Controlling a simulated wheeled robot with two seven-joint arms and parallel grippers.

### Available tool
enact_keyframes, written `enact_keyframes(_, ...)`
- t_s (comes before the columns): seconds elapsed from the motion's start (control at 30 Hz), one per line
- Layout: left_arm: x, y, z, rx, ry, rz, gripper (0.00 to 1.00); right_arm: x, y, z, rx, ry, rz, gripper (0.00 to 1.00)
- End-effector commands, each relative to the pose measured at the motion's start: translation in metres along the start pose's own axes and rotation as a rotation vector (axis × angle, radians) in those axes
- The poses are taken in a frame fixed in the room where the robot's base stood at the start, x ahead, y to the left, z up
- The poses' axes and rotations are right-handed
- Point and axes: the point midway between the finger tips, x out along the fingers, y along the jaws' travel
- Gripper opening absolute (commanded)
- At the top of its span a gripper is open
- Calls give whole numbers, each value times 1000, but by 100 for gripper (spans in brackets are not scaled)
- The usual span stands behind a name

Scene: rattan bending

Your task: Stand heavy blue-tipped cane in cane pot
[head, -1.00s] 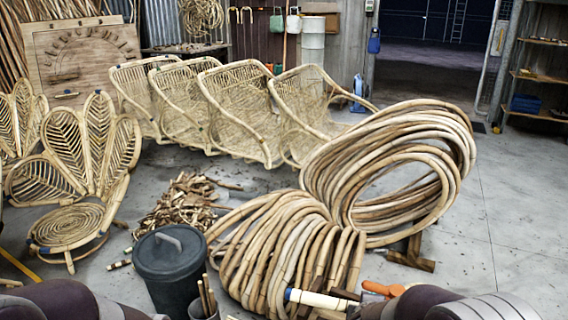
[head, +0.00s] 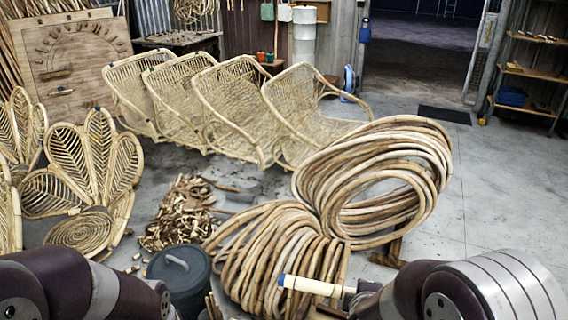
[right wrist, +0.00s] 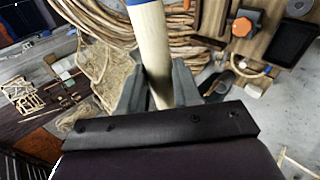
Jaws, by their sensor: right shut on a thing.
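The blue-tipped cane (head: 312,286) is a pale, thick stick with a blue end pointing left in the head view. It lies nearly level in front of the rattan coils. My right gripper (right wrist: 157,88) is shut on it, with a grey finger on each side. The cane (right wrist: 152,45) runs up out of the right wrist view, with blue at the top edge. A small pot at the bottom edge of the head view is mostly cut off; thin canes (head: 212,306) stick up there, left of the held cane. My left arm shows at lower left, but its gripper is out of sight.
A dark lidded bin (head: 183,278) stands left of the thin canes. Large rattan coils (head: 270,255) lie just beyond the held cane. Cane offcuts (head: 180,215) are heaped on the floor. Woven chair frames (head: 235,110) stand behind. Open floor (head: 490,200) is at right.

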Motion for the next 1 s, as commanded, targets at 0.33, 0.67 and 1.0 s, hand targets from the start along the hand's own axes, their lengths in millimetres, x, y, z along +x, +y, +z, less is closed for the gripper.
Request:
enact_keyframes(0.33,35,0,4,0,0,0,92,30,-28,14,24,-26,-1,0)
enact_keyframes(0.67,158,0,19,0,-1,0,92,160,-112,65,112,-112,0,0)
enact_keyframes(1.0,277,-1,33,0,0,0,92,302,-173,114,151,-150,2,0)
